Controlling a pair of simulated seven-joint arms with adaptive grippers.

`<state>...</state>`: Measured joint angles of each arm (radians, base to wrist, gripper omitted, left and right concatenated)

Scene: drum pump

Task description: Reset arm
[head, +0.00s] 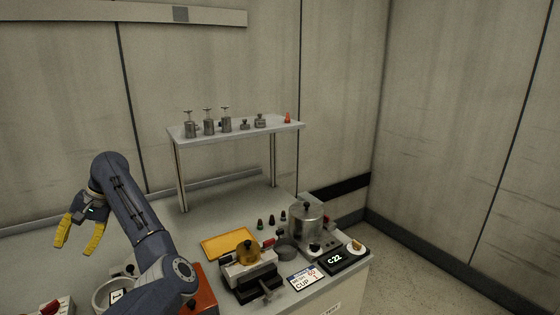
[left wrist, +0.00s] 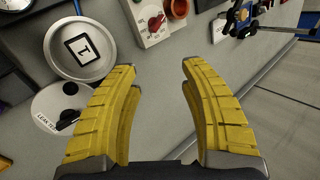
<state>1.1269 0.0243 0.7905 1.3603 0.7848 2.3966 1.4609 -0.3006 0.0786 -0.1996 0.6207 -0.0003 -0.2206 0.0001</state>
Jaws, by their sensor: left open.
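My left gripper (head: 78,236) has two yellow ribbed fingers. In the head view it hangs at the left, above the bench, with its fingers spread apart. In the left wrist view the gripper (left wrist: 160,75) shows both fingers apart with only bare grey bench between them. It holds nothing. My dark blue left arm rises from the lower middle and bends over to the left. My right gripper is not seen in either view.
The bench holds a yellow tray (head: 215,251), a silver canister (head: 307,229) and a C22 display (head: 334,262). A raised shelf (head: 245,131) carries several metal fittings. A round dish marked 1 (left wrist: 103,67) and a red-knob box (left wrist: 143,22) lie near the left fingers.

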